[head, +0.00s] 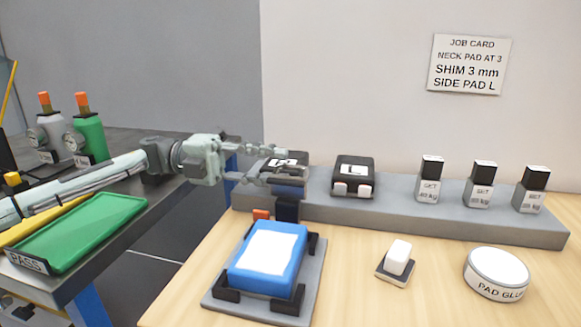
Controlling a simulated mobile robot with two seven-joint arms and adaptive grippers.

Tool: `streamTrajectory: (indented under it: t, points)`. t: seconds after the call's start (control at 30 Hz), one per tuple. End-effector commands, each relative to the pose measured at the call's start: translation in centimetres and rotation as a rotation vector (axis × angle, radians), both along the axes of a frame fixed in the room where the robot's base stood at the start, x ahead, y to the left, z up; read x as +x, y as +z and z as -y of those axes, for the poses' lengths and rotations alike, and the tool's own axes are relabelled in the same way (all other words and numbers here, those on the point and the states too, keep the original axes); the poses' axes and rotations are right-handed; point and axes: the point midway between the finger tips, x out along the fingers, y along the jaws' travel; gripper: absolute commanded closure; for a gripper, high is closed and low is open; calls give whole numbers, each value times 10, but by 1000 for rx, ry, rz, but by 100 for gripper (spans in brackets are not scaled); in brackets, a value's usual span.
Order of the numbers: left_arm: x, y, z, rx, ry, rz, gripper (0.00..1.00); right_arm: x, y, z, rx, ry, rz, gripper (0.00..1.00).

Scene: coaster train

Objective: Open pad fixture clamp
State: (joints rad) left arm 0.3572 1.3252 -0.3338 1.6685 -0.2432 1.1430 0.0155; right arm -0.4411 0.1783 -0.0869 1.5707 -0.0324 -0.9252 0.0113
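The pad fixture (312,290) is a grey plate on the wooden table, with black corner brackets around a blue block with a white top (268,250). At its back edge stands a dark upright part with blue near its top (288,208), which looks like the clamp. A small orange piece (261,215) sits just left of it. My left gripper (292,166) reaches in from the left above this upright, fingers pointing right and spread apart. Its lower finger overlaps the upright's top in the picture; I cannot tell whether they touch. My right gripper is not in view.
A grey shelf (400,212) behind holds a black box marked L (354,175), another black box partly hidden behind my gripper, and three black-topped weights. A pad glue tin (497,274) and small white block (398,257) lie right. A green PASS tray (85,230) is left.

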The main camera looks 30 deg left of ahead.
Motion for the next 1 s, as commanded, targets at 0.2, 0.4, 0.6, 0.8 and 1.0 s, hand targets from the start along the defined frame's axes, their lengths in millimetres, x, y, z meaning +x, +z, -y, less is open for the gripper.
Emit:
streamTrajectory:
  t: [0.2,0.4,0.6,0.8,1.0]
  points:
    - [-11,-1,-46,2,3,-4,71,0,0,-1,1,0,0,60]
    - [-18,-1,-71,0,1,-2,71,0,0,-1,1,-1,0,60]
    - [-20,0,-77,-2,0,1,71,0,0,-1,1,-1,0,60]
    - [-20,0,-76,-1,-1,1,71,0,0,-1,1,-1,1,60]
    - [-20,0,-76,-1,-1,0,71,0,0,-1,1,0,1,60]
